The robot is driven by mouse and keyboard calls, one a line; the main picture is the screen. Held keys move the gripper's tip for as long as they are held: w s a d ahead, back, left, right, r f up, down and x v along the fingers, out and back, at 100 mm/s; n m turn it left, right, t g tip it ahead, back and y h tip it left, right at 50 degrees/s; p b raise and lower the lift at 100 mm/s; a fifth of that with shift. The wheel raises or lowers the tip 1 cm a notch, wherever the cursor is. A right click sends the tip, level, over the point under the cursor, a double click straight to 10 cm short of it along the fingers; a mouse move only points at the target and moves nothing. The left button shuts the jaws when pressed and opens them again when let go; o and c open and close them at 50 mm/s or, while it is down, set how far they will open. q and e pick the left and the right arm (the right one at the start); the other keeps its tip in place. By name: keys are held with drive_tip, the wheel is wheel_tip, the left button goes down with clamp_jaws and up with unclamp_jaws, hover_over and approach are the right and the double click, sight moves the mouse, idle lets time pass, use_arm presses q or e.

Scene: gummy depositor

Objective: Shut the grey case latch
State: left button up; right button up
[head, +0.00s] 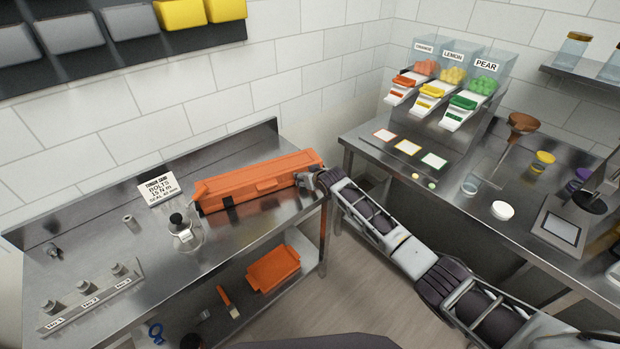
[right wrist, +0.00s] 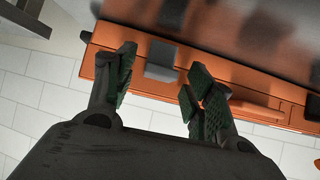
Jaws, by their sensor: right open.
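The long orange case (head: 255,184) lies on the left steel bench with its lid down. In the right wrist view the case (right wrist: 130,40) fills the upper right. The grey latch (right wrist: 161,58) is a small square tab on the case's edge; I cannot tell whether it is fastened. My right gripper (head: 309,181) is at the right end of the case and hides the latch in the head view. In the right wrist view this gripper (right wrist: 162,68) is open, with one finger on each side of the latch and nothing held. My left gripper is not in view.
A torque sign (head: 159,188) and a glass jar with a black knob (head: 181,229) stand left of the case. An orange tray (head: 273,269) lies on the shelf below. A second bench (head: 455,188) with candy dispensers stands right, past a floor gap.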

drive_tip(key=shift+s+d+r, duration=0.1)
drive_tip(key=shift+v, duration=1.15)
drive_tip(key=v, duration=0.9)
drive_tip(key=shift+s, duration=0.15)
drive_tip(key=shift+d, duration=0.1)
